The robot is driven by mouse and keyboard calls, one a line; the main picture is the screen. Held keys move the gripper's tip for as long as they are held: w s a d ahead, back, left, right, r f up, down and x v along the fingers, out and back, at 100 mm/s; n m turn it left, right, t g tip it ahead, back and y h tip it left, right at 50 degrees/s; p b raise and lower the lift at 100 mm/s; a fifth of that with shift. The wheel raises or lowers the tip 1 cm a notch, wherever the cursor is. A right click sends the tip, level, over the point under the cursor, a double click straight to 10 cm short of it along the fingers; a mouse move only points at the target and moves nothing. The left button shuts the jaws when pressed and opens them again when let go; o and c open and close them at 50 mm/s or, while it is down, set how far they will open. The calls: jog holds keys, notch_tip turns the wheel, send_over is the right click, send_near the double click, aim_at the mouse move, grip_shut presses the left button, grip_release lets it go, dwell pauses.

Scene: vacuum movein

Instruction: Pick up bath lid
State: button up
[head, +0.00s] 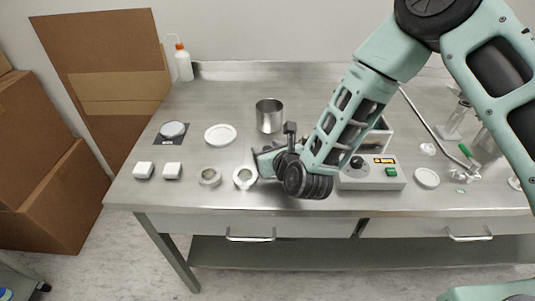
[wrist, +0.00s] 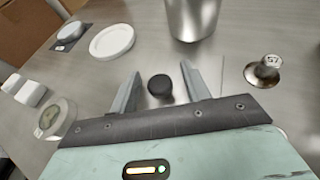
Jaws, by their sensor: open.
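A round black knob (wrist: 160,86) shows between the fingers of my gripper (wrist: 160,82) in the wrist view. It looks like the handle of the bath lid, but the plate under it blends with the steel bench and I cannot make out its outline. My gripper is open, with one finger on each side of the knob and a visible gap to each.
A steel beaker (head: 269,115) stands just behind my gripper. A metal piece marked 57 (wrist: 266,72) is to the right in the wrist view.

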aim_at(267, 148)
jog(key=shift+c, duration=0.4)
grip_shut()
notch_tip(267, 148, up, 10)
jog(key=p, duration=0.5)
jog(key=shift+p, duration=0.4)
